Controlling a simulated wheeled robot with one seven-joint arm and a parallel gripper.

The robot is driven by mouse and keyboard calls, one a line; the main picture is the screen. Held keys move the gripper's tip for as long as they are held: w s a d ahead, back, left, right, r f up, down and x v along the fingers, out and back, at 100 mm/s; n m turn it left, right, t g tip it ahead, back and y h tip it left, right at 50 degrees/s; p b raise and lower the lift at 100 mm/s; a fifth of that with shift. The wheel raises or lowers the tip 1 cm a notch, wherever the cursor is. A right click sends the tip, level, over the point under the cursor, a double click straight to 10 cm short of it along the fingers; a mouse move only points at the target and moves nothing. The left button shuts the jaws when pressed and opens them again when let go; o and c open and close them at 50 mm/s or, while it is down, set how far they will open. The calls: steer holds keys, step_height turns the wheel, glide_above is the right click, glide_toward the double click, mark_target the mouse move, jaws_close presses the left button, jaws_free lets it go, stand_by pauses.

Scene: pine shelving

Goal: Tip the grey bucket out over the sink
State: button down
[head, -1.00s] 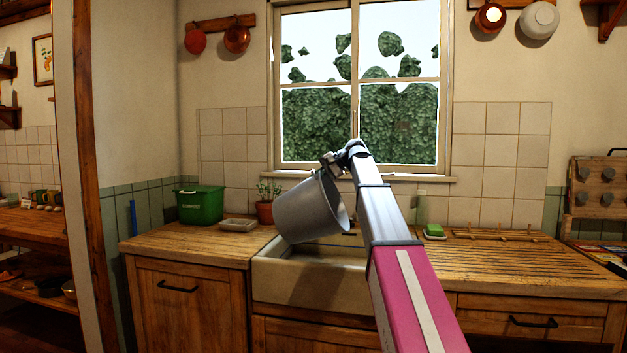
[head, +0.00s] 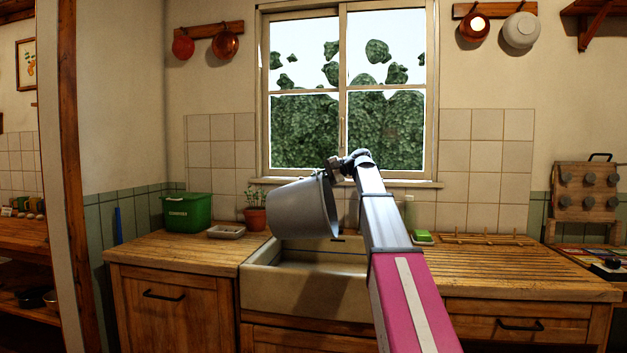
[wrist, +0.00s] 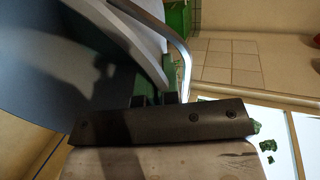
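The grey bucket (head: 298,208) hangs in the air over the sink (head: 305,285), tilted well onto its side with its mouth facing right in the head view. My gripper (head: 336,166) is at the bucket's upper right, by its rim. In the wrist view the bucket (wrist: 50,60) fills the upper left, and the gripper's fingers (wrist: 155,98) are close together at the bucket's handle (wrist: 176,45); they look shut on it. The bucket's inside is hidden in the head view, and I see nothing pouring out.
A green box (head: 187,212), a small tray (head: 226,231) and a potted plant (head: 255,217) stand left of the sink. A green sponge (head: 422,237) and a wooden rack (head: 487,240) lie to the right. The window (head: 345,100) is behind. The right-hand draining board is mostly clear.

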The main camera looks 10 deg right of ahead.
steer(key=shift+s+d+r+y, duration=0.15)
steer(key=shift+d+r+y, duration=0.25)
steer(key=shift+d, duration=0.3)
steer(key=shift+s+d+r+t+y, duration=0.1)
steer(key=shift+s+d+t+y, duration=0.2)
steer(key=shift+d, duration=0.5)
steer(key=shift+s+d+r+g+y, duration=0.15)
steer(key=shift+d+y, duration=0.3)
steer(key=shift+d, duration=0.3)
steer(key=shift+s+d+r+t+y, duration=0.15)
steer(key=shift+d+t+y, duration=0.15)
steer(key=shift+d, duration=0.5)
